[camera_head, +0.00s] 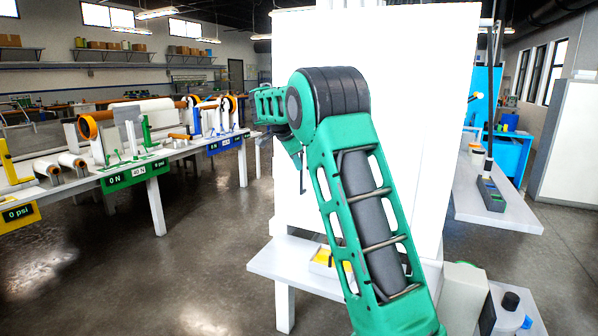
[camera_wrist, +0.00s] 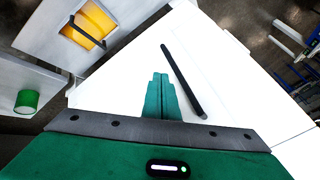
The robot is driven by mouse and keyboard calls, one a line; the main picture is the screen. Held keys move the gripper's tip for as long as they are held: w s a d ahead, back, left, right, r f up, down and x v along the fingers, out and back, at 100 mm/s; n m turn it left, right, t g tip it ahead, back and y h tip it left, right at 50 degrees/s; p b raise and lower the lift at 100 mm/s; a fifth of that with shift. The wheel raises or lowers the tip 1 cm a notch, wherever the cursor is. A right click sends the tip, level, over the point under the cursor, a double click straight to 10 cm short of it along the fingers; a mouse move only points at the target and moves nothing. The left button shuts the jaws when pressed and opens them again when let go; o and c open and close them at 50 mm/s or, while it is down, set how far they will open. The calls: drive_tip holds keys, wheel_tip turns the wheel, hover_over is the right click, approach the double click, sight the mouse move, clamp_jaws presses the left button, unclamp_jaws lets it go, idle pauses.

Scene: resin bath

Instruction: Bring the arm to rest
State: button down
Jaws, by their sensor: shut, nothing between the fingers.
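My green arm (camera_head: 360,200) rises from the lower right of the head view to a dark elbow joint, then bends away to the left. It stands in front of a tall white cabinet (camera_head: 430,100). My gripper (camera_wrist: 158,78) shows in the wrist view as two green fingers closed together, with nothing between them. A white surface lies behind the fingers in that view, and a dark rod (camera_wrist: 183,80) shows just right of them. I cannot tell whether the rod touches anything of mine. The fingertips are not clear in the head view.
A box with a yellow-orange opening (camera_wrist: 82,32) and a green cylinder (camera_wrist: 25,101) are left in the wrist view. In the head view, a white ledge (camera_head: 285,265) bears a small yellow-filled tray. Test benches (camera_head: 158,205) stand left, a white table (camera_head: 480,215) right. Open floor lies front left.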

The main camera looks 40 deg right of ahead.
drive_tip(key=v, duration=0.6)
drive_tip(key=s+a+f+n+g+y, duration=0.1)
drive_tip(key=s+a+f+n, duration=0.15)
drive_tip(key=s, duration=0.95)
drive_tip(key=s+a+f+n+g+y, duration=0.15)
drive_tip(key=s+f+n, duration=0.25)
drive_tip(key=s, duration=0.9)
drive_tip(key=s+a+f+n+g+y, duration=0.15)
drive_tip(key=s+f+n, duration=0.25)
drive_tip(key=s, duration=0.8)
drive_tip(key=s+a+f+n+y, duration=0.1)
drive_tip(key=s+a+f+n, duration=0.1)
drive_tip(key=s, duration=0.5)
drive_tip(key=s+a+f+n+y, duration=0.1)
drive_tip(key=s+a+f, duration=0.4)
drive_tip(key=s+a, duration=0.1)
drive_tip(key=shift+s+n, duration=0.35)
drive_tip(key=shift+s, duration=0.3)
